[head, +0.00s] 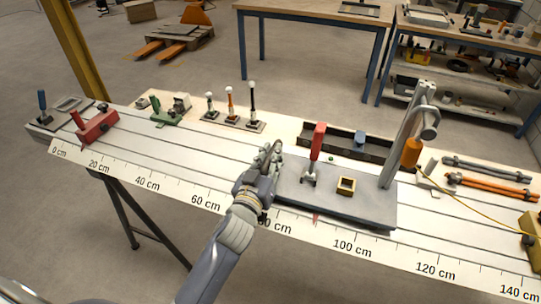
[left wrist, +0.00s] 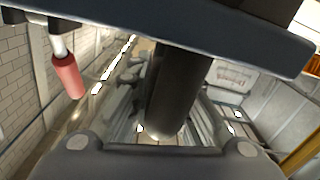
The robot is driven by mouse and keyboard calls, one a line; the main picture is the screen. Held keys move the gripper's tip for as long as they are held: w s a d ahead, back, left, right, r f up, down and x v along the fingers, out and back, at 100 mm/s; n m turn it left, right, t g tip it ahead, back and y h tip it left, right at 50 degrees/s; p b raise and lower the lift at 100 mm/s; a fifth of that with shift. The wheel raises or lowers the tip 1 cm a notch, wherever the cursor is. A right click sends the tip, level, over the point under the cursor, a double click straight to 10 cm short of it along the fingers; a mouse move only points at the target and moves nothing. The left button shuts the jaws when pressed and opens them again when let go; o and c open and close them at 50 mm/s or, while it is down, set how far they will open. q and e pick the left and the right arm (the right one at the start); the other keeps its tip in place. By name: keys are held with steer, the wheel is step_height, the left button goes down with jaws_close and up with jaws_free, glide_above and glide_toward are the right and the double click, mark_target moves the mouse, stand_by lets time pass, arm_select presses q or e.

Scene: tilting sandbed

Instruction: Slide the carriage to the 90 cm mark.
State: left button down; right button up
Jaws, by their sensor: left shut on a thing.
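The carriage (head: 340,200) is a grey plate on the long white rail bed. In the left wrist view a dark upright bar (left wrist: 178,92), seemingly this handle, stands between the fingers. My right gripper is out of view.
A red block (head: 97,125) sits on the rails at the far left. A green clamp (head: 166,116) and several upright pins (head: 231,104) stand along the back edge. The rails between the red block and my left gripper look clear. Orange rods (head: 490,188) lie at right.

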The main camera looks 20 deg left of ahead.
arm_select(q)
steer(key=shift+d, duration=0.35)
